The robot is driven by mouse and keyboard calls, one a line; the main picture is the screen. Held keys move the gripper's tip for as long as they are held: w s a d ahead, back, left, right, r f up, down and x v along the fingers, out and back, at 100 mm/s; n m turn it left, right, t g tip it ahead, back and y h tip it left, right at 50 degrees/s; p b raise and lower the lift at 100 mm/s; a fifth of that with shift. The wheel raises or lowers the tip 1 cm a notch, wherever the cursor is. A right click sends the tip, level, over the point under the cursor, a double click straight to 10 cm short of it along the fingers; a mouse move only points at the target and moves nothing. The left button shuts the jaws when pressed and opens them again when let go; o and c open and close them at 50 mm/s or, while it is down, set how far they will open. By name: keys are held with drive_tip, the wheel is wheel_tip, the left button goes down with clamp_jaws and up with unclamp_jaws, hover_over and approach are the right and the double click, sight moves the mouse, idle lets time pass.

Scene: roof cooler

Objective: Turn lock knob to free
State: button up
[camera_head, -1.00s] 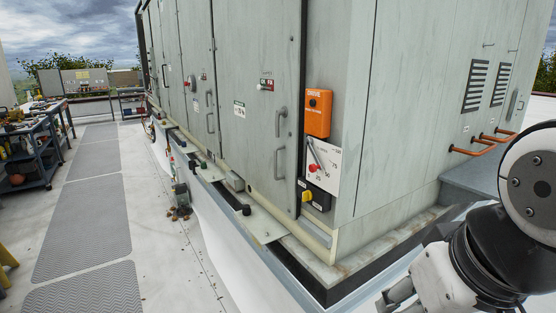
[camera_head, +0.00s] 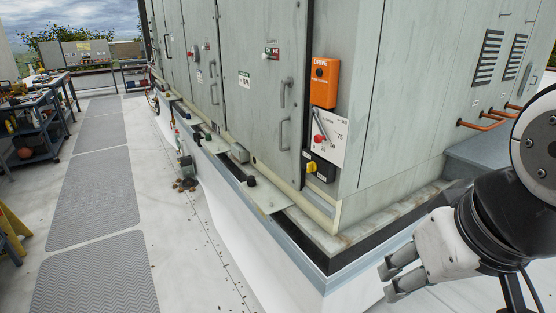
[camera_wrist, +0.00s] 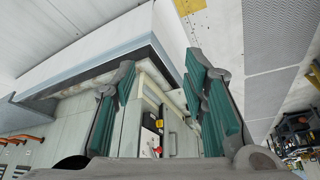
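In the head view a black box with a yellow knob (camera_head: 311,168) sits low on the cabinet's corner face. Above it a white scale plate (camera_head: 339,128) carries a red knob and a pointer lever (camera_head: 318,125). An orange box marked DRIVE (camera_head: 325,82) with a dark knob is above that. Which knob is the lock knob I cannot tell. My gripper (camera_head: 386,281) is low at right, apart from the cabinet. In the wrist view my gripper (camera_wrist: 160,72) is open, its green-padded fingers apart and nothing between them; the control panel shows small and distant beyond.
The large grey cabinet (camera_head: 240,60) stands on a raised kerb with a plate ledge (camera_head: 262,197). Orange pipes (camera_head: 482,124) stick out at right. A tool cart (camera_head: 38,130) stands at left. Grey walkway mats (camera_head: 98,200) lie along the open roof floor. A yellow object (camera_head: 12,228) is at the left edge.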

sight(311, 167)
drive_tip(key=shift+w, duration=0.1)
drive_tip(key=shift+c, duration=0.5)
drive_tip(key=w+d+f+n+g+h+b, duration=0.1)
drive_tip(key=w+f+n+h+b, duration=0.25)
drive_tip(key=w, duration=0.85)
drive_tip(key=w+d+f+n+g+h+b, duration=0.15)
drive_tip(key=w+n+b, duration=0.3)
drive_tip(key=w, duration=0.65)
drive_tip(key=w+f+n+h+b, duration=0.3)
drive_tip(key=w+n+h, duration=0.15)
drive_tip(key=w, duration=0.75)
drive_tip(key=w+a+f+n+t+h+b, duration=0.3)
drive_tip(key=w+a+f+n, duration=0.2)
drive_tip(key=w+a, duration=0.4)
drive_tip(key=w+a+f+n+t+h+b, duration=0.35)
drive_tip(key=w+a+f+n, duration=0.2)
drive_tip(key=w+a, duration=0.3)
drive_tip(key=b+x, duration=0.2)
drive_tip(key=x, duration=1.2)
drive_tip(key=shift+r+g, duration=0.2)
drive_tip(key=shift+g, duration=0.1)
drive_tip(key=shift+d, duration=0.1)
clamp_jaws()
